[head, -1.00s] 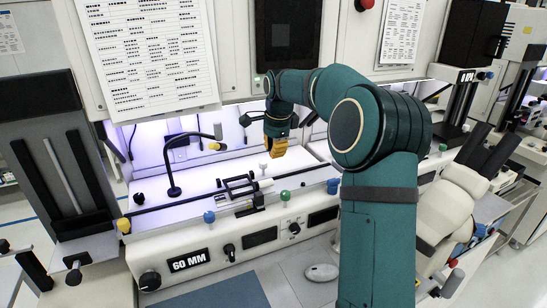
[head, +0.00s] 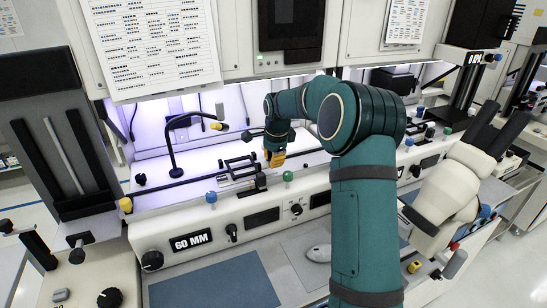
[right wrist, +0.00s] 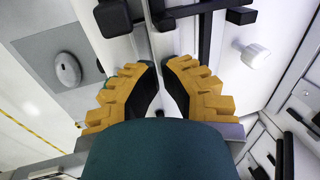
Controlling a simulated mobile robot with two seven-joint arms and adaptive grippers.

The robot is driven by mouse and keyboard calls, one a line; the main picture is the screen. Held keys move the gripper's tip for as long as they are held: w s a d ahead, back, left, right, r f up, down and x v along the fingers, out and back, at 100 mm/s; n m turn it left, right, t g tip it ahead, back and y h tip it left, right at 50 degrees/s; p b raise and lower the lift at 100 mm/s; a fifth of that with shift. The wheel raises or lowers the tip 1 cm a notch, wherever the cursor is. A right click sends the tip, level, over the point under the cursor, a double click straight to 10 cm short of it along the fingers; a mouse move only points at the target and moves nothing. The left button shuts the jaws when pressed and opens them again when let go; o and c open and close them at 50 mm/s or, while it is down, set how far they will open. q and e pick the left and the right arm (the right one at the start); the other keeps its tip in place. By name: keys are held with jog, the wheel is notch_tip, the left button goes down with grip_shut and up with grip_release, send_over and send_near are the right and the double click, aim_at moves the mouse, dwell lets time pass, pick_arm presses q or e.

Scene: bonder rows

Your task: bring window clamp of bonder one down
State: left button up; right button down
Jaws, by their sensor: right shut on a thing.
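The first bonder's work area holds a black-framed clamp assembly (head: 238,170) on the rail, just left of my right gripper (head: 274,158). Its black bars (right wrist: 200,8) also show at the top of the right wrist view. In that view the yellow, black-padded fingers of the right gripper (right wrist: 160,88) are close together. A small dark piece shows low between them. It looks like part of the window clamp, but the fingers and palm hide most of it. My left gripper is not in view.
A black gooseneck lamp (head: 173,150) stands left of the clamp. Blue (head: 211,197) and green (head: 288,176) knobs line the front edge. A microscope head (head: 450,190) is at the right.

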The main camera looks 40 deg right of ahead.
jog(key=shift+f+b, duration=0.5)
jog(key=shift+b, duration=0.1)
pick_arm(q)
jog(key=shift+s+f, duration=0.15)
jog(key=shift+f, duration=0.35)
pick_arm(e)
jog(key=shift+r, duration=0.1)
